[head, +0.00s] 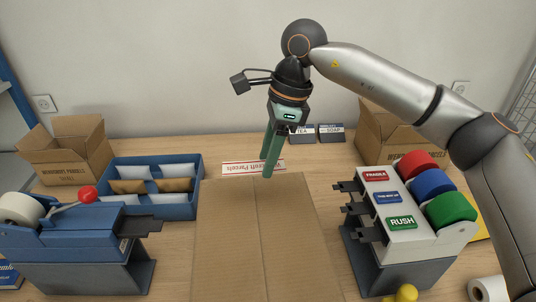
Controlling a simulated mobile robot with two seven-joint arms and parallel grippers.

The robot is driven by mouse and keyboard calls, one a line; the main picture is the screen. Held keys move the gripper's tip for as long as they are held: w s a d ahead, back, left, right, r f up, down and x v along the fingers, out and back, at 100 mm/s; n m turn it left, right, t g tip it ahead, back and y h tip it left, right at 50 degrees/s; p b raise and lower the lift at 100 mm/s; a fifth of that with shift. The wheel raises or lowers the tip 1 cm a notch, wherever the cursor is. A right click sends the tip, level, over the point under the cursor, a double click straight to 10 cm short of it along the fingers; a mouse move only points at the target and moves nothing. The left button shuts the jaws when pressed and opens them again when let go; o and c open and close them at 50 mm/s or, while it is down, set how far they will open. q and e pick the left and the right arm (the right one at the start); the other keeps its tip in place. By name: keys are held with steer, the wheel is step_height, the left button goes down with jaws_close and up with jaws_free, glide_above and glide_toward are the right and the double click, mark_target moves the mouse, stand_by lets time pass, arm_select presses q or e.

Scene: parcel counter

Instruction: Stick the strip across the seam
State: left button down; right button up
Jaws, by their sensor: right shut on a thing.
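A brown cardboard parcel (225,245) lies on the counter, its seam (263,240) running lengthwise down the middle. My right gripper (268,174) points down over the parcel's far end, close to the seam line, with its green fingers shut. The strip in its fingers is too thin or hidden to make out clearly. A white piece with red print (238,169), reading in part "Parcels", shows across the far end beside and behind the fingers. I cannot tell whether it touches them. My left gripper is not in view.
A label dispenser (403,243) with red, blue and green rolls stands at right. A blue tape dispenser (75,245) with a white roll stands at left. A blue divided tray (182,208) and an open carton (65,152) are behind it. Another carton (375,130) stands back right.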

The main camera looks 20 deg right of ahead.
mark_target(264, 202)
steer(key=shift+f, duration=0.15)
step_height(264, 202, down, 7)
steer(key=shift+s+f+b, duration=0.1)
steer(key=shift+f+b, duration=0.1)
steer(key=shift+b, duration=0.55)
steer(key=shift+f+b, duration=0.5)
steer(key=shift+f, duration=0.1)
steer(key=o, duration=0.9)
steer(key=shift+c, duration=0.2)
steer(key=shift+r, duration=0.1)
